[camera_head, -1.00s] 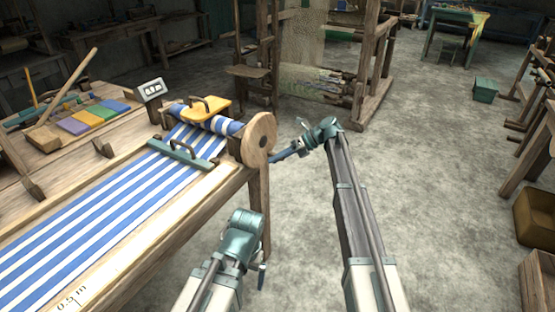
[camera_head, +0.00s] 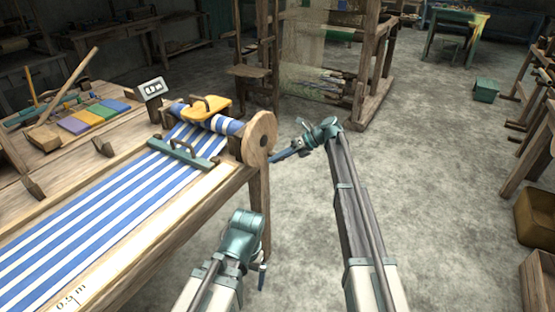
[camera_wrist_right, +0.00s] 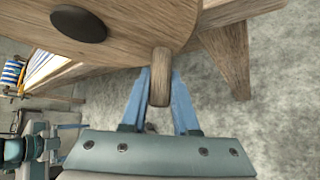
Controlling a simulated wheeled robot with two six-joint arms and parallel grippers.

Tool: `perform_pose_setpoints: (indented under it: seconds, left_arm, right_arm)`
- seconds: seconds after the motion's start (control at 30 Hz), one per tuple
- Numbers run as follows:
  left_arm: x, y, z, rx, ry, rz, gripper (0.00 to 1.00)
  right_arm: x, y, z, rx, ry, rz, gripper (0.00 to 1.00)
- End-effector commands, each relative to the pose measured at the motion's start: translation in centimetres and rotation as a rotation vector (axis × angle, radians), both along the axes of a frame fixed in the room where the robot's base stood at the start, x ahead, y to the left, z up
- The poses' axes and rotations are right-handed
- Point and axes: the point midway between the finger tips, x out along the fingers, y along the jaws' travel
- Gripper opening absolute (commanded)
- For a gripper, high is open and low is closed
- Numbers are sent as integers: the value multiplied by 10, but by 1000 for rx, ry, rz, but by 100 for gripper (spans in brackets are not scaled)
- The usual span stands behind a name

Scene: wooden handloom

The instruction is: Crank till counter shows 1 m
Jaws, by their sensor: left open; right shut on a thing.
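A wooden crank disc (camera_head: 259,138) stands at the right end of the cloth roll (camera_head: 226,126) on the loom table. My right gripper (camera_head: 277,157) is at the disc's lower right edge. In the right wrist view my right gripper (camera_wrist_right: 158,88) is shut on the wooden crank handle (camera_wrist_right: 160,66), with a blue finger on either side. The counter (camera_head: 151,89) is a small grey box with a pale display; its digits are too small to read surely. Blue and white striped cloth (camera_head: 115,215) runs to the roll. My left gripper (camera_head: 262,278) is low, apart from the table; its fingers barely show.
A yellow handled piece (camera_head: 206,108) sits over the roll. A green bar with a handle (camera_head: 182,154) lies across the cloth. A ruler strip marked 0.5 m (camera_head: 75,297) runs along the table's front edge.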

Motion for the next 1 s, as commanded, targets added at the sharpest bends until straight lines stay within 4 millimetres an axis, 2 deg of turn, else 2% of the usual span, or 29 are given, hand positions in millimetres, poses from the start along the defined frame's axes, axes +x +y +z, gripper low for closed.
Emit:
perform_pose_setpoints:
  seconds: [0.07, 0.1, 0.23, 0.5, 0.63, 0.77, 1.0]
  left_arm:
    - [0, 0, 0, 0, 0, 0, 100]
    - [0, 0, 0, 0, 0, 0, 100]
    - [0, 0, 0, 0, 0, 0, 100]
    - [0, 0, 0, 0, 0, 0, 100]
    - [0, 0, 7, 0, 0, 0, 100]
    - [0, 0, 22, 0, 0, 0, 100]
    - [0, 0, 52, 0, 0, 0, 100]
  right_arm:
    - [-3, 4, 2, 9, 5, 8, 0]
    - [-3, 4, 2, 9, 5, 8, 36]
    - [-2, 3, 1, 7, 4, 6, 58]
    - [-1, 1, 1, 5, 3, 3, 58]
    - [0, -6, 8, 4, 3, 0, 58]
    - [-1, -25, 23, 4, 3, -1, 58]
    - [-2, -69, 52, 5, 3, 0, 58]
